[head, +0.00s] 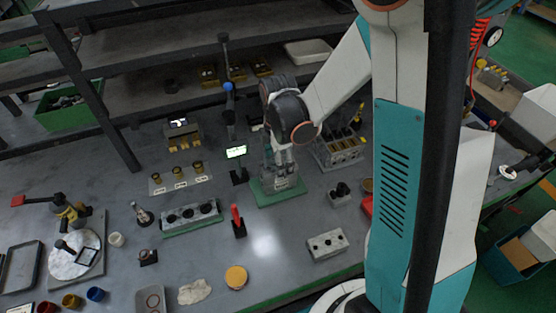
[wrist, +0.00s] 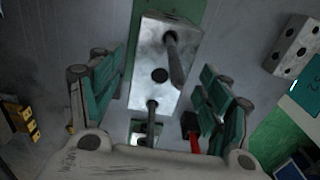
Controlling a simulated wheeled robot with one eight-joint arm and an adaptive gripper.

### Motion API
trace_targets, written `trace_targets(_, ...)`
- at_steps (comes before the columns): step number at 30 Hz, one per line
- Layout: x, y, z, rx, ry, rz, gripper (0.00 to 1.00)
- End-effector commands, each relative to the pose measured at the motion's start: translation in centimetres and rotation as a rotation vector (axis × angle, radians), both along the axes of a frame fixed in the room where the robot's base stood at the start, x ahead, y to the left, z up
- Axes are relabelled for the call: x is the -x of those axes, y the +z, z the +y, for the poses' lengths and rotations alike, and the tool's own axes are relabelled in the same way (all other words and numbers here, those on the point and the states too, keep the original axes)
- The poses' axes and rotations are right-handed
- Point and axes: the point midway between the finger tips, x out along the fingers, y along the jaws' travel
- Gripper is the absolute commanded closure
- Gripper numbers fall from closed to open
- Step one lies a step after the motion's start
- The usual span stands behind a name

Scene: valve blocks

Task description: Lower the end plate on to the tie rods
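My gripper (head: 284,162) points down over a grey metal block standing on a green base (head: 285,194). In the wrist view, its teal-padded fingers (wrist: 160,92) are spread on both sides of the block (wrist: 142,70), with gaps visible between pads and block. Two dark tie rods (wrist: 176,62) stand up from the block, the other one nearer the camera (wrist: 152,122), with a dark hole between them. I cannot tell whether this block is the end plate or a lower part of the stack. A separate grey block with dark holes (head: 326,245) lies apart at the front right.
A holed block on a green base (head: 190,217) lies to the left. A rack of parts (head: 338,150) is close on the right. Shelves run along the back.

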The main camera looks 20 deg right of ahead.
Motion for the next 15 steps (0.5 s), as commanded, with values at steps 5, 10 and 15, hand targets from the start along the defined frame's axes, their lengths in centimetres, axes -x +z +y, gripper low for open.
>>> trace_targets(5, 0.0, 0.0, 0.0, 0.0, 0.0, 0.0, 0.29)
trace_targets(10, 0.0, 0.6, 0.0, 0.0, 0.0, 0.0, 0.29)
trace_targets(15, 0.1, 2.9, 0.0, 0.0, 0.0, 0.0, 0.29)
